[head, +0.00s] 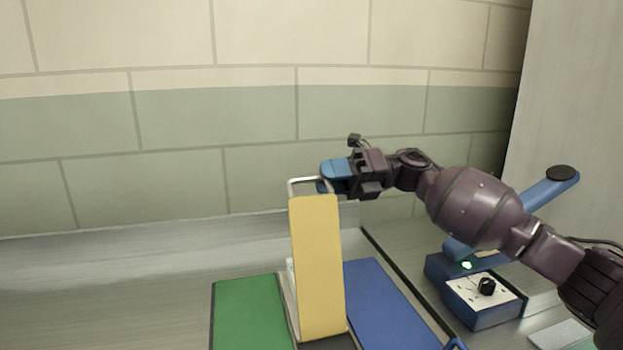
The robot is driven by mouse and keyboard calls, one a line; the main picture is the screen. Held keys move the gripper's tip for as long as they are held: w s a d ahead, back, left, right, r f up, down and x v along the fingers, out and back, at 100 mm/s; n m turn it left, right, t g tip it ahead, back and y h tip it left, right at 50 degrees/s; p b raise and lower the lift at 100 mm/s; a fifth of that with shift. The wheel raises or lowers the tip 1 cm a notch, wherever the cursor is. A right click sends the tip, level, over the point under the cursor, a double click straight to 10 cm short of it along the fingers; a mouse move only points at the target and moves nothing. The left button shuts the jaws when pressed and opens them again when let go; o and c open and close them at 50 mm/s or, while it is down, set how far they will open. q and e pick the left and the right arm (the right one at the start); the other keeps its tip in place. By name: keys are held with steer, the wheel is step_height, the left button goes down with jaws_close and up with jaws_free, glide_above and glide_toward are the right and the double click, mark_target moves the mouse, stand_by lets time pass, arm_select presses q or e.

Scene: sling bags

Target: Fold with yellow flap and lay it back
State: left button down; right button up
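The yellow flap (317,265) stands nearly upright in the head view, a tall flat panel with a thin metal wire handle (306,179) on its top edge. My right gripper (326,178) has blue fingertips at the right end of this handle. The fingers look closed together on the wire, though their far side is hidden. A green panel (250,311) lies flat left of the yellow flap's foot, and a blue panel (384,300) lies flat to its right. What lies behind the yellow flap is mostly hidden. My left gripper is not in view.
A blue device (483,312) with a black knob and a green light stands at the right, under my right forearm. A blue lever with a black end (562,173) rises behind it. A tiled wall (220,120) closes off the back. The metal counter (100,300) at left is clear.

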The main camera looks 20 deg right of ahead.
mark_target(311, 180)
steer(key=shift+a, duration=1.75)
jaws_close()
